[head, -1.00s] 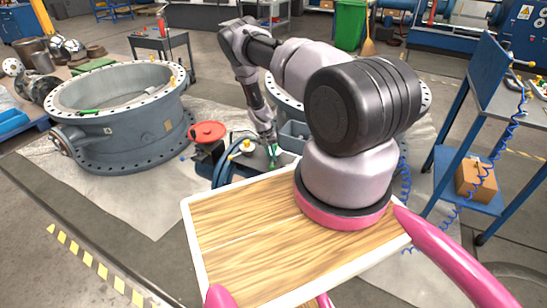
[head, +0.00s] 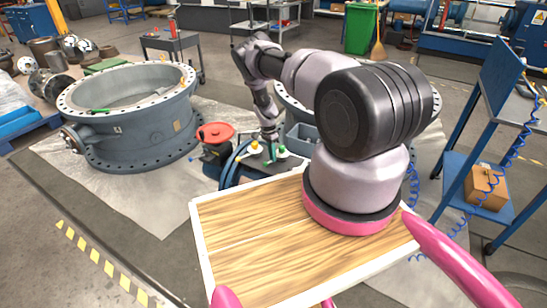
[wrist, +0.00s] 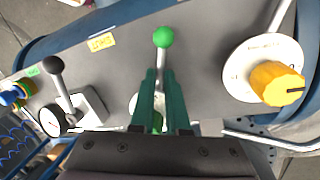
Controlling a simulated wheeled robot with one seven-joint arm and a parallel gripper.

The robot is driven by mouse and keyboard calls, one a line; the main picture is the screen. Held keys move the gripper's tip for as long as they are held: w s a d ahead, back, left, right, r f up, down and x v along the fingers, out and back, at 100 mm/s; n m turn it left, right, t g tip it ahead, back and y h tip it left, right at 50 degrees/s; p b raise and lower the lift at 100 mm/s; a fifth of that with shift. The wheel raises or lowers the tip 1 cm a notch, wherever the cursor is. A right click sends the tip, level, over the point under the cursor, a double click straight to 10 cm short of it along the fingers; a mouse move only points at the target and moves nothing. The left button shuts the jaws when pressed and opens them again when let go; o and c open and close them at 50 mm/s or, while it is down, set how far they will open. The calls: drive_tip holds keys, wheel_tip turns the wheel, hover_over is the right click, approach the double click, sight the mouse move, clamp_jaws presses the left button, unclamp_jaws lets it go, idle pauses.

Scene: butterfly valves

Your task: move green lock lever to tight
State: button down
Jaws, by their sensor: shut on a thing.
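The green lock lever (wrist: 162,37) shows in the wrist view as a green ball on a thin metal rod, rising from the grey valve panel (wrist: 205,50). My gripper (wrist: 164,80) has green fingers closed around the lever's rod below the ball. The lever's base is partly hidden between the fingers. A yellow tag (wrist: 101,42) is fixed on the panel left of the lever; I cannot read it surely. In the head view my gripper (head: 270,152) reaches down to the small controls, where the lever is too small to tell.
A yellow knob (wrist: 277,83) on a white dial stands right of the lever. A black-knobbed lever (wrist: 58,80) and a gauge (wrist: 50,120) stand left. In the head view, a red handwheel (head: 215,132) and a large valve body (head: 130,125) lie left of my gripper.

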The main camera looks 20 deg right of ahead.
drive_tip(key=shift+w+m, duration=0.15)
drive_tip(key=shift+m, duration=0.15)
drive_tip(key=c, duration=0.9)
unclamp_jaws()
drive_tip(key=r, duration=0.3)
drive_tip(key=w+r, duration=0.1)
drive_tip(key=r, duration=0.3)
drive_tip(key=w+r, duration=0.1)
drive_tip(key=r, duration=0.2)
drive_tip(key=shift+a+r, duration=0.25)
drive_tip(key=shift+r, duration=0.05)
